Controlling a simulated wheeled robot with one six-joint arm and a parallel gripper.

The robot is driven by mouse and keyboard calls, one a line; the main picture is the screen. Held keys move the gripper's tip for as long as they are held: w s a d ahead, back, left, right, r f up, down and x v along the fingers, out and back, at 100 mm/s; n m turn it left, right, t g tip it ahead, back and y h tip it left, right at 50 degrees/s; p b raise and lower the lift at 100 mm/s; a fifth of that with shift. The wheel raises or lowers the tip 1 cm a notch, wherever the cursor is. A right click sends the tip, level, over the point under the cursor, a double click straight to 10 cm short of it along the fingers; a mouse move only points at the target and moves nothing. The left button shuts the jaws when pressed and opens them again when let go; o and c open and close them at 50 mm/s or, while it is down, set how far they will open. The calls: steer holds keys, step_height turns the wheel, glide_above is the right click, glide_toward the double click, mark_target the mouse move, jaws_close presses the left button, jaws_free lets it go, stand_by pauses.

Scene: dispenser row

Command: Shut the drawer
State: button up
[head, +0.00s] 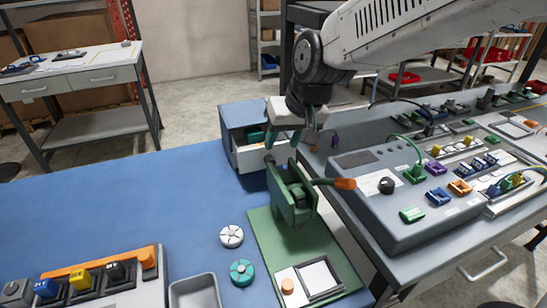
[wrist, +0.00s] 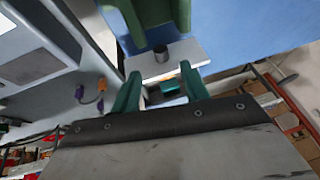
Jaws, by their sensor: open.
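The drawer (head: 252,158) has a pale front and sticks out of a grey-blue cabinet (head: 240,115) at the back edge of the blue table. It stands open, with a teal item (head: 256,137) visible inside. My gripper (head: 283,146) is open and empty, just above and beside the drawer's right side. In the wrist view, the green fingers (wrist: 160,70) point towards the pale drawer front (wrist: 185,52), which carries a dark round knob (wrist: 160,52). The teal item (wrist: 173,86) shows between the fingers. I cannot tell whether a finger touches the drawer.
A green press with an orange-tipped lever (head: 290,195) stands close in front of the drawer, on a green base. A grey control console (head: 400,190) fills the right side. Two round knobs (head: 232,236) lie on the table. The blue surface (head: 150,190) left of the drawer is clear.

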mark_target(272, 160)
steer(key=x, duration=0.7)
steer(key=shift+w+a+f, duration=0.15)
steer(key=shift+a+f, duration=0.05)
steer(key=shift+f, duration=0.15)
